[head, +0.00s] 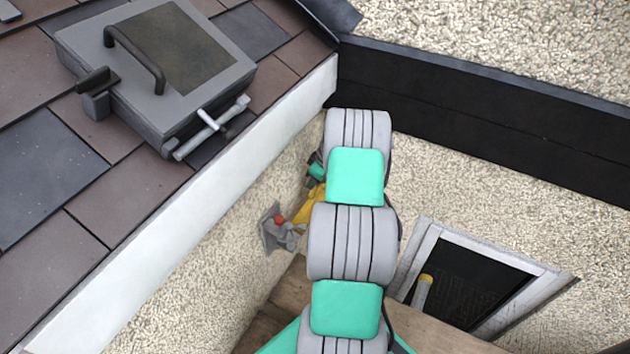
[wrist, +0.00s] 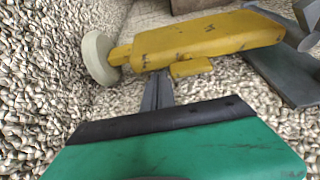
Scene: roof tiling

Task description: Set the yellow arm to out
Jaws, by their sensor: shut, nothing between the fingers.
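The yellow arm (wrist: 205,40) runs across the upper part of the wrist view. A pale round disc (wrist: 98,58) is on its left end, and a grey metal bracket (wrist: 290,72) is at its right end. In the head view the yellow arm (head: 309,207) is partly hidden behind my arm, beside the wall bracket (head: 270,232) with a red knob (head: 279,220). My gripper (wrist: 159,80) is shut and empty, its fingertips close against the near side of the yellow arm. I cannot tell whether they touch it.
Pebbled wall surrounds the bracket, below the white roof edge (head: 190,215). A grey roof hatch (head: 100,55) with a handle sits on the tiles. At the right is a framed dark opening (head: 470,285) with a yellow-topped rod (head: 423,291). Wooden planks (head: 440,335) lie below.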

